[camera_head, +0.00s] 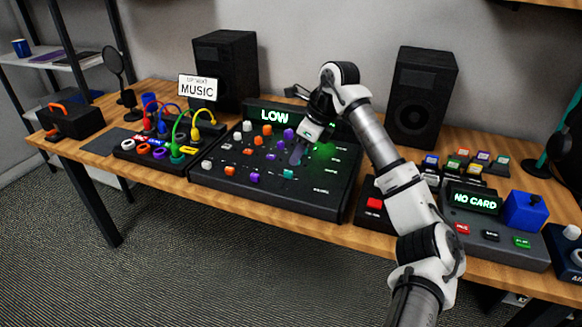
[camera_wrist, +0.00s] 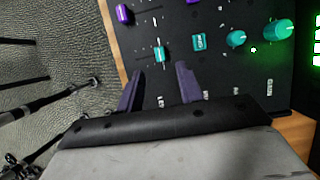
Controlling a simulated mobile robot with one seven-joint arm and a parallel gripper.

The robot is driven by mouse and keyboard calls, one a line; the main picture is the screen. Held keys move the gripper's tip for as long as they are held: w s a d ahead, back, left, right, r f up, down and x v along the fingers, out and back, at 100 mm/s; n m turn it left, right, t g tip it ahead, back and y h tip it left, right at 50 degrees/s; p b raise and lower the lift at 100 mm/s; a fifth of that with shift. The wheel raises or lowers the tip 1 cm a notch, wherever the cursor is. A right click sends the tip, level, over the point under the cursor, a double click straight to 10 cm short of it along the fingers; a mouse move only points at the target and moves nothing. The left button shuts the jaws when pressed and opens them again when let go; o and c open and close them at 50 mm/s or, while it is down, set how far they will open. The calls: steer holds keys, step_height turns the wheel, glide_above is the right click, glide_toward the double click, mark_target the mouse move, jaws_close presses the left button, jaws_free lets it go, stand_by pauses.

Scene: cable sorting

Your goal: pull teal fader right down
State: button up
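The teal fader (camera_wrist: 159,54) is a small cap on a slot line of the black mixer (camera_wrist: 215,72) in the wrist view. It also shows near the mixer's front right in the head view (camera_head: 288,174). My gripper (camera_wrist: 160,70) is open, with its two dark fingers apart and nothing between them. In the wrist view the fader appears just beyond the fingertips, in line with the gap. I cannot tell the height of the fingers over the panel. In the head view my gripper (camera_head: 298,156) hangs over the mixer's right half, behind the fader.
A purple fader (camera_wrist: 123,14) is beside the teal one. A teal button (camera_wrist: 199,42) and two teal knobs (camera_wrist: 236,38) lie in the same strip. The mixer display (camera_head: 275,116) reads LOW. A cable box (camera_head: 160,150) stands left, a card console (camera_head: 495,225) right.

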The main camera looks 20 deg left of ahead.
mark_target(288, 171)
steer(key=x, duration=0.6)
steer(key=shift+a+f, duration=0.2)
jaws_close()
